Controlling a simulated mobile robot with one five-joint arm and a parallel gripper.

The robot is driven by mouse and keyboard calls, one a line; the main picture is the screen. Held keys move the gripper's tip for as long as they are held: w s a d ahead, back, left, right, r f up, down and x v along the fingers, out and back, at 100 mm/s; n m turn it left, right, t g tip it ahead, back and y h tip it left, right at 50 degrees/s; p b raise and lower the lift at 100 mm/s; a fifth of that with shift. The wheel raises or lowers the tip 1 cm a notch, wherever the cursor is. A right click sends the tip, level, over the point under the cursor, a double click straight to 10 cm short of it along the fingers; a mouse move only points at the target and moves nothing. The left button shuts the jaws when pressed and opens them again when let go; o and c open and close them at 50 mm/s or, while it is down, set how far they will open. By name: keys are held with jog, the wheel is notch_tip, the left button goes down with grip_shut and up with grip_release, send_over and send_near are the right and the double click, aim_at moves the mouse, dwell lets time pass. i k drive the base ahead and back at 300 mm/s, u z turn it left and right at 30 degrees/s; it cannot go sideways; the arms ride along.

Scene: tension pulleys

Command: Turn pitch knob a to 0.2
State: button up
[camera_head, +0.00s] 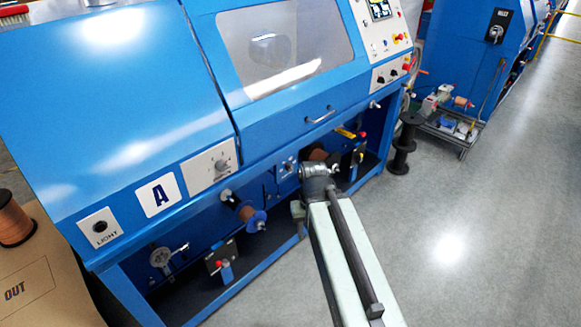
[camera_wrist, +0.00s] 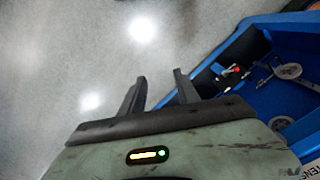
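A smaller dark knob (camera_head: 289,167) is on a blue panel further right, near my arm's end. I cannot tell from labels which is pitch knob a. In the wrist view my gripper (camera_wrist: 160,84) is open, its two dark fingers apart with only floor between them. In the head view the fingers are hidden by my arm, which reaches to the machine's lower front. No knob is between the fingers.
The blue machine's open lower bay holds a copper spool with a blue flange (camera_head: 249,214) and a red-tipped lever (camera_head: 221,264). A black spool stack (camera_head: 404,143) stands right of the machine. A cardboard box (camera_head: 45,275) is at left. Grey floor (camera_head: 480,230) at right is clear.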

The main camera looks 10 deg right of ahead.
aim_at(289, 167)
jog(key=u, duration=2)
jog(key=k, duration=0.85)
jog(key=z, duration=0.75)
jog(key=i, duration=1)
jog(key=u, duration=0.05)
